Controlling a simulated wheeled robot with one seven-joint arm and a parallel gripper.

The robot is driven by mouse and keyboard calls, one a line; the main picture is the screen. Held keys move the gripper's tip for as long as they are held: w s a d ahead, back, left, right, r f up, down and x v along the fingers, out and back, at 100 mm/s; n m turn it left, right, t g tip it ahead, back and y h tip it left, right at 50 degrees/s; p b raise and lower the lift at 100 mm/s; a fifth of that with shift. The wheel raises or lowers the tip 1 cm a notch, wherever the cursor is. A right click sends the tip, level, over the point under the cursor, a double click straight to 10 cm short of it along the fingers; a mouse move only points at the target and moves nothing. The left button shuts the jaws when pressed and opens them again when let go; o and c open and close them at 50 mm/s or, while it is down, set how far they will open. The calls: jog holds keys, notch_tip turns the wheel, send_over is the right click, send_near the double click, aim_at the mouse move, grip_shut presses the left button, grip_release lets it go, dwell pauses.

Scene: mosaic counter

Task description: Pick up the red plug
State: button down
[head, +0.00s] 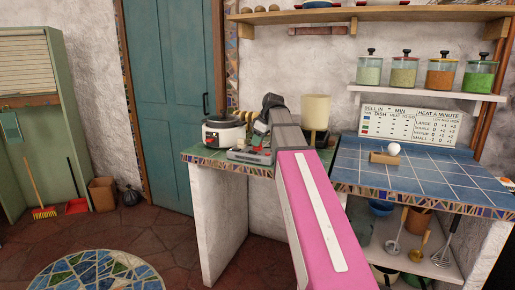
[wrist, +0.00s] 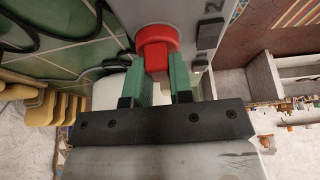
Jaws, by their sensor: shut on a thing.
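The red plug (wrist: 158,50) is at the top middle of the wrist view, against a grey power strip (wrist: 198,40) with numbers on it. My gripper (wrist: 158,74) is shut on the plug, with a green finger on either side of it. I cannot tell whether the plug is seated in the strip or clear of it. In the head view the strip (head: 240,156) lies on the green-tiled counter, below the end of my arm, with a small red patch near it. My fingertips are hard to make out there.
A white cooker (head: 223,132) stands left of my gripper, close to it. A cream container (head: 315,112) stands to the right. The blue-tiled counter (head: 440,180) holds a wooden block (head: 383,158) with a white ball-like thing. Dark cable loops (wrist: 45,38) lie beside the strip.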

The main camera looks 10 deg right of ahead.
jog(key=shift+r, duration=0.15)
jog(key=shift+r, duration=0.6)
jog(key=r, duration=0.1)
jog(key=a+r, duration=0.1)
jog(key=r, duration=0.1)
jog(key=shift+a+r, duration=0.1)
jog(key=shift+r, duration=0.1)
jog(key=a+r, duration=0.6)
jog(key=a, duration=0.4)
jog(key=shift+w+a, duration=0.2)
jog(key=shift+a, duration=0.05)
jog(key=shift+r, duration=0.1)
